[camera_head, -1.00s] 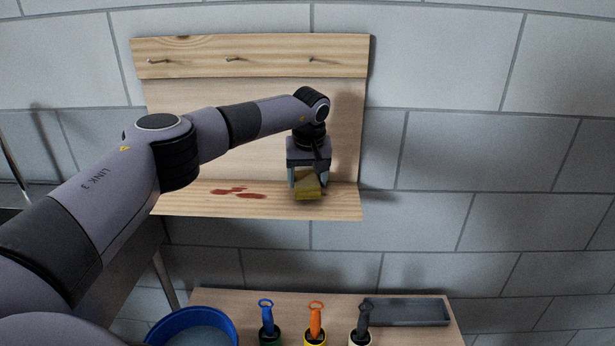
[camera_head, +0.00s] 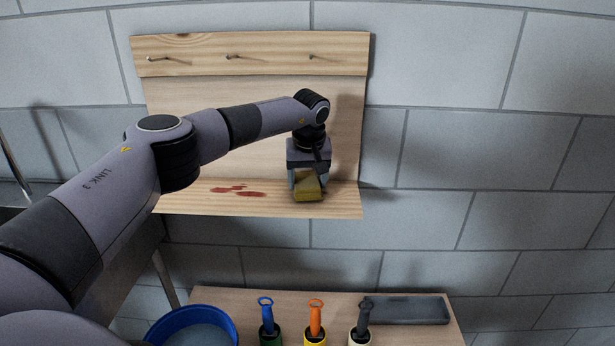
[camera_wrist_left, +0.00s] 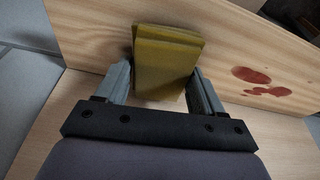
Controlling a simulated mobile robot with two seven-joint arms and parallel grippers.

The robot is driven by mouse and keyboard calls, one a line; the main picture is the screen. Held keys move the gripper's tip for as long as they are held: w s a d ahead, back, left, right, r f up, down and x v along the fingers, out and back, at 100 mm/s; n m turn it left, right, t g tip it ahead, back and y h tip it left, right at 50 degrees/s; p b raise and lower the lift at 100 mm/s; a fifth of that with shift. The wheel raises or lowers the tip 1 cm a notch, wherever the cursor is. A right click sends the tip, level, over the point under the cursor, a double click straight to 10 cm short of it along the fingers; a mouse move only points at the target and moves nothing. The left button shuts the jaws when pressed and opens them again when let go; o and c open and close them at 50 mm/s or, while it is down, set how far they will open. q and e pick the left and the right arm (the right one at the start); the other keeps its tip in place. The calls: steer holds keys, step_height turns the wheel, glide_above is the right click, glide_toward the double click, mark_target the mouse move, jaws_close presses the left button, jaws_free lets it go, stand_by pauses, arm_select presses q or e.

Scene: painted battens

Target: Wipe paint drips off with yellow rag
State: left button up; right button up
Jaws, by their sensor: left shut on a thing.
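My left gripper (camera_head: 307,180) is shut on the yellow rag (camera_head: 308,188), a folded block, at the right part of the wooden shelf (camera_head: 180,204). The rag shows between both fingers in the left wrist view (camera_wrist_left: 165,62). It is at or just above the shelf surface; I cannot tell whether it touches. Red paint drips (camera_head: 238,191) lie on the shelf to the left of the rag. They also show in the left wrist view (camera_wrist_left: 262,82), to the right of the gripper. My right gripper is not in view.
Several bare pegs line the top rail (camera_head: 200,65) of the back board. Below, a bench (camera_head: 265,300) holds a blue bucket (camera_head: 232,322), three pots with blue, orange and dark grey handles, and a grey tray (camera_head: 410,310). The shelf left of the drips is partly behind my arm.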

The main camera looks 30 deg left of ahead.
mark_target(278, 192)
arm_select(q)
steer(key=shift+f, duration=0.5)
steer(key=shift+a, duration=0.1)
steer(key=shift+s+a+r+p, duration=0.1)
steer(key=shift+s+a+p, duration=0.35)
steer(key=shift+a, duration=0.15)
steer(key=shift+s+a+r+p, duration=0.1)
steer(key=shift+s+a+p, duration=0.25)
steer(key=shift+a, duration=0.2)
steer(key=shift+s+a+f+p, duration=0.15)
steer(key=shift+s+a+p, duration=0.4)
steer(key=shift+a, duration=0.35)
steer(key=shift+s+a+f+p, duration=0.1)
steer(key=shift+s+a+p, duration=0.4)
steer(key=shift+a, duration=0.4)
